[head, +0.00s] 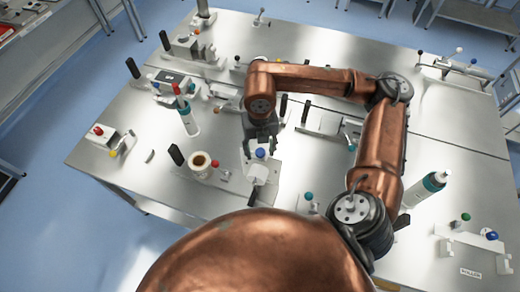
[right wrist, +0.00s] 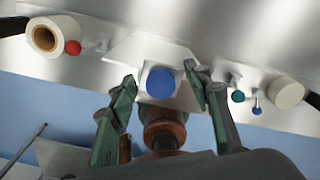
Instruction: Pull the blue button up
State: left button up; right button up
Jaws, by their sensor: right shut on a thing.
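The blue button (head: 261,153) is a round blue knob on a white block with a pale plate, near the front middle of the steel table. It also shows in the right wrist view (right wrist: 160,82), between the two green-padded fingers. In the head view the right gripper (head: 259,141) reaches down over the button from behind. Finger contact is hard to make out. My left gripper is not in view.
A tape roll (head: 201,163) with a red knob (head: 215,164) stands left of the button. A bottle (head: 188,118) stands further back left. A white bottle (head: 425,187) stands at the right.

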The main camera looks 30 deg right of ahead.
aim_at(260, 151)
jog(key=shift+w+r+p, duration=0.15)
jog(key=shift+r+p, duration=0.25)
jog(key=shift+r, duration=0.7)
dwell(0.4)
jog(key=o, duration=1.4)
jog(key=shift+r+p, duration=1.25)
jog(key=shift+r, duration=1.7)
